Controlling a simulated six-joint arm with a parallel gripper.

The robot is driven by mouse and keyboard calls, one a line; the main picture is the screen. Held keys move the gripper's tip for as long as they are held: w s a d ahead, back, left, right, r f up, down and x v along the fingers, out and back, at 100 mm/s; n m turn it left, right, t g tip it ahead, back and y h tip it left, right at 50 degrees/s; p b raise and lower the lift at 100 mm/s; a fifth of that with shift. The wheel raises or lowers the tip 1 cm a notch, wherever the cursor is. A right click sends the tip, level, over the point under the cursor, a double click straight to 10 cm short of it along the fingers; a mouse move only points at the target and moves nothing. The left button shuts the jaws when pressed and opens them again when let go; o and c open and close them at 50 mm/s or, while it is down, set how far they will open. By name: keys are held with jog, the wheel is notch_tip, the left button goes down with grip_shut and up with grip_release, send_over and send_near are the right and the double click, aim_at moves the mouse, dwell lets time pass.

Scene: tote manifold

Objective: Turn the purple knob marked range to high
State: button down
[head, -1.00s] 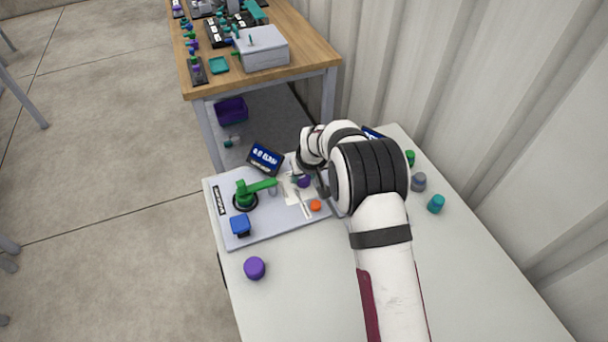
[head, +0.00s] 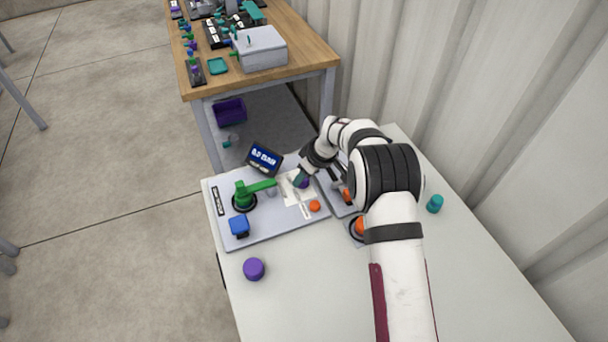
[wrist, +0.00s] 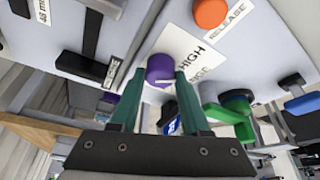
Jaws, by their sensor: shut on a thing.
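The purple knob (wrist: 160,69) stands on a white label (wrist: 190,60) on the grey panel. The word HIGH shows beside it in the wrist view; another word is partly hidden. My gripper (wrist: 163,82) has its two green fingers at the knob's sides, shut on it. A small pale mark shows low on the knob between the fingertips. In the head view, my gripper (head: 300,181) comes down at the purple knob (head: 305,183), which it partly covers. A tilted blue display (head: 264,159) stands behind; its text is too blurred to read.
An orange button (wrist: 210,12) labelled RELEASE is close to the knob. A green lever (head: 245,194) and a blue knob (head: 239,225) are on the panel's left. A loose purple cylinder (head: 254,269) lies at the table's front left. A second panel with orange parts lies under my arm.

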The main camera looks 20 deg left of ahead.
dwell(0.3)
jog(key=shift+c, duration=1.9)
grip_release()
jog(key=v, duration=1.5)
jog(key=shift+r, duration=0.4)
jog(key=shift+s+d, duration=0.1)
